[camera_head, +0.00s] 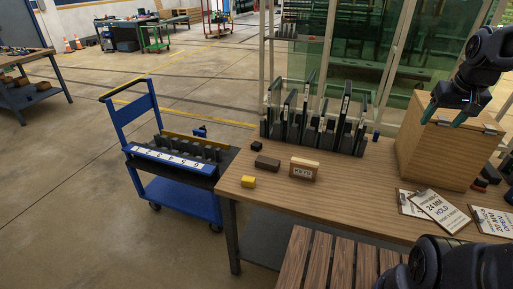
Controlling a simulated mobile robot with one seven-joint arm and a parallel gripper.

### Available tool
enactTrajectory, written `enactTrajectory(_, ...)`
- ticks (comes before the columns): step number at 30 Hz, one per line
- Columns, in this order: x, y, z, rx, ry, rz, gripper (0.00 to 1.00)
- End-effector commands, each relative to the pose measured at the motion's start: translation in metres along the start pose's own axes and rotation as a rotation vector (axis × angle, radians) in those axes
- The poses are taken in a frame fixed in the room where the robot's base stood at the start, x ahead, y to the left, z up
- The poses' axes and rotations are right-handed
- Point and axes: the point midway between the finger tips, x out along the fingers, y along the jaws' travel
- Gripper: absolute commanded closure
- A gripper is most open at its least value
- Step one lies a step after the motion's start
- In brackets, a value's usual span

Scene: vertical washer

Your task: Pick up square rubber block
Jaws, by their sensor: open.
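Several small blocks sit at the left end of the wooden table (350,200). A small black block (257,146) is at the back and looks most like the square rubber block, though its material is hard to tell. A dark brown oblong block (267,163) lies just in front of it. A yellow block (249,182) is nearest the table's left front. A wooden block with a white label (304,170) stands to the right. My gripper (444,117) is open at the upper right, over the wooden box, far to the right of the blocks. No object shows between its teal fingertips.
A rack of upright dark panels (318,132) stands behind the blocks. The wooden box (415,155) and printed cards (440,211) are on the right. A blue cart (170,185) stands left of the table. A slatted wooden surface (325,265) is in front.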

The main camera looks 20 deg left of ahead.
Motion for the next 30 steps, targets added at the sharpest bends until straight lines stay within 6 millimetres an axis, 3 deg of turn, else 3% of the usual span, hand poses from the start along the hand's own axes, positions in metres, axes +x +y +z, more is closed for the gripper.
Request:
enactTrajectory(3, 0.004, -0.013, -0.036, -0.065, -0.021, -0.014, 0.34)
enactTrajectory(14, 0.029, -0.068, -0.135, -0.258, -0.075, -0.052, 0.34)
enactTrajectory(23, 0.068, -0.133, -0.206, -0.419, -0.117, -0.084, 0.34)
enactTrajectory(30, 0.110, -0.197, -0.251, -0.547, -0.149, -0.110, 0.34)
